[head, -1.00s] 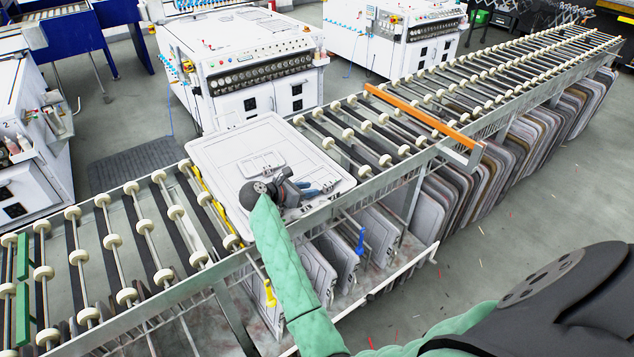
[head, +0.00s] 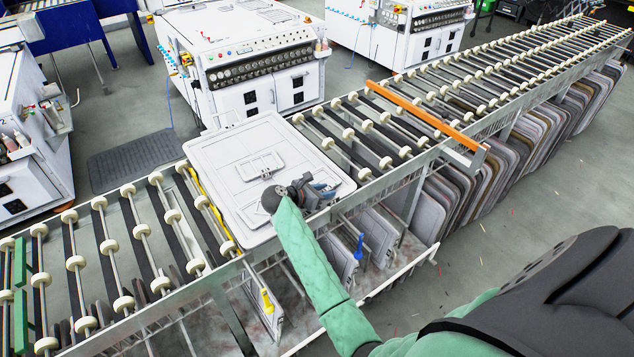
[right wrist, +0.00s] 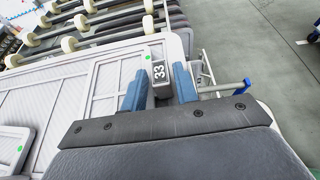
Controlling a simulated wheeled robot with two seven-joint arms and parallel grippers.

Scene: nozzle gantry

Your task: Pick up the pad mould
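The pad mould (head: 228,157) is a large pale grey rectangular plate with a raised panel and a central handle, lying flat on the roller conveyor in the head view. My right gripper (head: 322,190) is at its front right edge. In the right wrist view my right gripper (right wrist: 159,90) has its two blue fingers apart, one on each side of a grey block marked 33 (right wrist: 160,72) at the mould's edge. A narrow gap seems to show beside the block; contact is not clear. My left gripper is out of view.
The roller conveyor (head: 178,232) runs diagonally, with an orange bar (head: 425,114) across it to the right. Several similar plates (head: 342,252) stand in the rack below, near a blue clip (head: 359,246) and a yellow clip (head: 267,301). White machines (head: 250,70) stand behind.

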